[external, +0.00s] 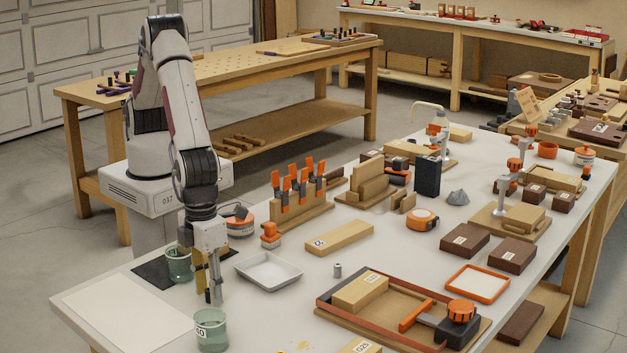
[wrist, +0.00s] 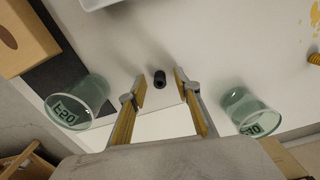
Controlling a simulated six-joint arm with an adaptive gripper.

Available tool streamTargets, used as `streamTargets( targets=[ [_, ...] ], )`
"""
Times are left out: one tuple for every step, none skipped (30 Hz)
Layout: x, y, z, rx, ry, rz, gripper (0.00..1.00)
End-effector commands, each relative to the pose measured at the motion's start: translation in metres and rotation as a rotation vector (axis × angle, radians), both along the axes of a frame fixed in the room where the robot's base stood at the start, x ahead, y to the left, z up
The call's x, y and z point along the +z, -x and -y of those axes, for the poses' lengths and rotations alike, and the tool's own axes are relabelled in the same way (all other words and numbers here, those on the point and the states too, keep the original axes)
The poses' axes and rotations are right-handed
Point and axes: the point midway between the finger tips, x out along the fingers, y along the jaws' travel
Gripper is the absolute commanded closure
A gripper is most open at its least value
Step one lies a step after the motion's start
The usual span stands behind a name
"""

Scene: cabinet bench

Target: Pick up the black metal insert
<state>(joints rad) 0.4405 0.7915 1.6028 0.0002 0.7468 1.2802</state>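The black metal insert (wrist: 160,78) is a small dark cylinder with a hole in its end, on the white tabletop in the wrist view. I cannot make it out in the external view, around my gripper. My gripper (wrist: 160,91) is open, with its two yellow-padded fingers on either side of the insert's line and a gap to each side of it. No contact shows. In the external view my gripper (external: 213,297) points down, low over the bench. Its exact height above the table is hard to tell.
A green glass beaker (wrist: 76,101) stands left of my fingers, partly by a dark mat (wrist: 62,68); another beaker (wrist: 250,112) stands right. A white tray (external: 268,271) lies close by. A small grey cylinder (external: 338,270) stands farther right. A blank white sheet (external: 125,308) lies left.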

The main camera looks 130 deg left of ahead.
Motion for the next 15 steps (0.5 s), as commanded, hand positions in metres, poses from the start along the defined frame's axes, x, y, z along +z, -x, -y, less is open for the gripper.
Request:
streamTargets(
  targets=[
    [0.0001,0.0000,0.0000,0.000,0.000,0.000,0.68],
    [0.0001,0.0000,0.0000,0.000,0.000,0.000,0.68],
    [0.0001,0.0000,0.0000,0.000,0.000,0.000,0.75],
    [0.0002,0.0000,0.0000,0.000,0.000,0.000,0.83],
    [0.0002,0.0000,0.0000,0.000,0.000,0.000,0.91],
    [0.0002,0.0000,0.0000,0.000,0.000,0.000,1.00],
    [0.0002,0.0000,0.0000,0.000,0.000,0.000,1.00],
    [0.0002,0.0000,0.0000,0.000,0.000,0.000,1.00],
    [0.0002,0.0000,0.0000,0.000,0.000,0.000,1.00],
    [0.0003,-0.0001,0.0000,0.000,0.000,0.000,1.00],
    [0.0003,-0.0001,0.0000,0.000,0.000,0.000,1.00],
    [0.0003,0.0000,0.0000,0.000,0.000,0.000,1.00],
    [0.0003,0.0000,0.0000,0.000,0.000,0.000,1.00],
    [0.0003,0.0000,0.0000,0.000,0.000,0.000,1.00],
    [0.0003,0.0000,0.0000,0.000,0.000,0.000,1.00]
  ],
)
